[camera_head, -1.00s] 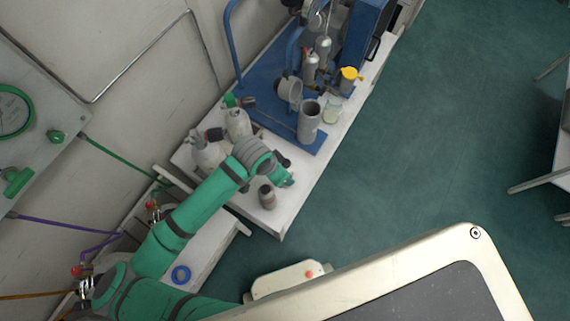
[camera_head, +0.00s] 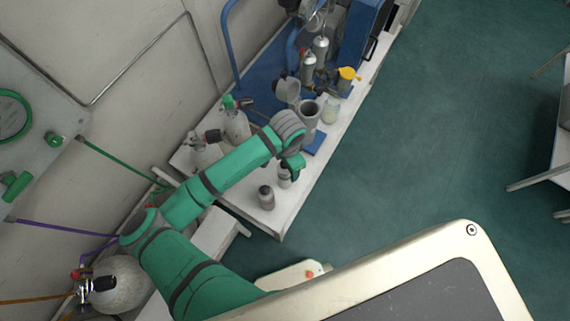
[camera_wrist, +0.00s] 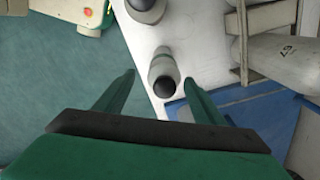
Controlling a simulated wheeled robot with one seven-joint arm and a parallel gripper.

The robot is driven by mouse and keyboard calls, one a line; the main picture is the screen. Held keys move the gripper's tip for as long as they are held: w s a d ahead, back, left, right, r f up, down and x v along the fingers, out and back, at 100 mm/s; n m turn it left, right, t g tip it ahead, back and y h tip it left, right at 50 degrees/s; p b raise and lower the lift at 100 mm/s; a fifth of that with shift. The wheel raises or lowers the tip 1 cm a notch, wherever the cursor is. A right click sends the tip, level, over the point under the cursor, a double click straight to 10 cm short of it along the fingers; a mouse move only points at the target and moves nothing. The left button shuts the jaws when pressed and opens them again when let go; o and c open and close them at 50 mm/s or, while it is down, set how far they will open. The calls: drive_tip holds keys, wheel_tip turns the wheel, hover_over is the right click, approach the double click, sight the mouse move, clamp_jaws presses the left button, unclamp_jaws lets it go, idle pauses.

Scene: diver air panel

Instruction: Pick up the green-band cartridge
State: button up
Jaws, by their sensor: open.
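A small pale grey cartridge with a dark cap (camera_wrist: 162,70) stands on the white bench, between and beyond my fingertips in the wrist view. It also shows just below my gripper in the head view (camera_head: 284,177). A second grey cartridge with a dark top (camera_head: 266,197) stands nearer the bench corner; it is partly cut off at the top of the wrist view (camera_wrist: 146,9).
White gas cylinders (camera_head: 236,126) lie along the wall side of the bench. The bench (camera_head: 310,188) ends at open green floor on the right.

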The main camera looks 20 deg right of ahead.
drive_tip(key=shift+w+a+f, duration=0.1)
drive_tip(key=shift+w+f, duration=0.05)
drive_tip(key=shift+f, duration=1.25)
drive_tip(key=shift+w+a+f, duration=0.1)
drive_tip(key=shift+w+f, duration=0.05)
drive_tip(key=shift+f, duration=1.2)
drive_tip(key=shift+d, duration=0.1)
clamp_jaws()
